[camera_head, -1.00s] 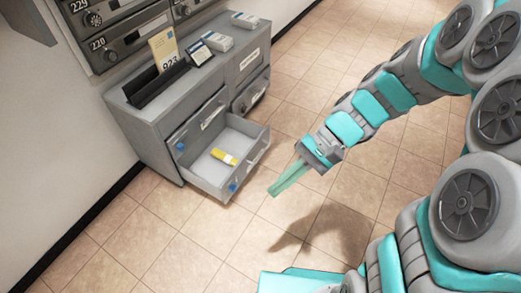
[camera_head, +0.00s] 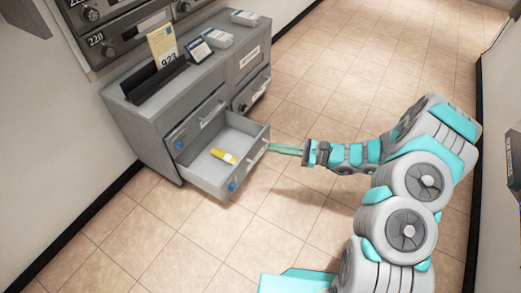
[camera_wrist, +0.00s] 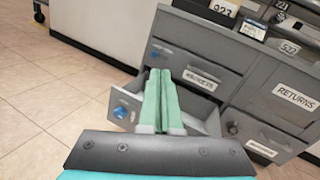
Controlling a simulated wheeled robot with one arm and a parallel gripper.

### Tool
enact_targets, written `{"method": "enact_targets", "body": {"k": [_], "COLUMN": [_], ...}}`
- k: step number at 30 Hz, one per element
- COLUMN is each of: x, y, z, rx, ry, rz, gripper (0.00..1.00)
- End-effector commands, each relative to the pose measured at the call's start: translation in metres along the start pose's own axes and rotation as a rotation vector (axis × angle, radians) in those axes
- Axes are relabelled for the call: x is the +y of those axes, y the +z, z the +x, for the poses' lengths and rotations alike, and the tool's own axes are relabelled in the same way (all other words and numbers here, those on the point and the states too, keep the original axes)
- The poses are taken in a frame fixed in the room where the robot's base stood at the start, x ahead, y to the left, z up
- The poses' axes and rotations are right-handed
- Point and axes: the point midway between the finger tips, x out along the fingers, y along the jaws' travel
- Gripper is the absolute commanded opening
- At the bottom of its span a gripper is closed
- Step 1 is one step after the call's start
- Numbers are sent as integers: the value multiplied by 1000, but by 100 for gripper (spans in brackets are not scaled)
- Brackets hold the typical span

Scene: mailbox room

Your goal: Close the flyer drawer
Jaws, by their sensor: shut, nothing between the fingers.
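The open drawer (camera_head: 211,181) juts out from the lower left of the grey cabinet (camera_head: 150,130). A yellow item (camera_head: 223,156) lies inside it. The drawer front has a blue knob-like part (camera_head: 233,187) and a handle. My gripper (camera_head: 273,148) is shut and empty, its pale green fingers pointing at the right part of the drawer front. In the wrist view the fingers (camera_wrist: 160,90) cover the middle of the open drawer (camera_wrist: 122,106). I cannot tell whether the fingertips touch the drawer front.
On the cabinet top stand a black holder with a card marked 923 (camera_head: 163,45), a small device (camera_head: 199,50) and white boxes (camera_head: 218,38). A closed RETURNS compartment (camera_wrist: 295,97) is to the right. Tiled floor (camera_head: 210,240) in front is clear.

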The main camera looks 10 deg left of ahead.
Motion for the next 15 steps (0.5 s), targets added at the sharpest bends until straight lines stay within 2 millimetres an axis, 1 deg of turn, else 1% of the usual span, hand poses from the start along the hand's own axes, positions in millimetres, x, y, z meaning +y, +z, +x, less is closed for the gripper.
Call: {"method": "enact_targets", "body": {"k": [1, 2, 3, 7, 9, 12, 15], "x": [-3, -5, -8, -13, -15, -13, -13], "y": [-23, -34, -49, -95, -114, -135, -145], "z": [-6, -10, -16, -35, -44, -54, -59], "rx": [2, 3, 7, 23, 32, 42, 48], "ry": [-49, -76, -113, -222, -269, -316, -341], "rz": [40, 57, 83, 152, 180, 212, 227], "gripper": [0, 0, 0, 0, 0, 0, 0]}}
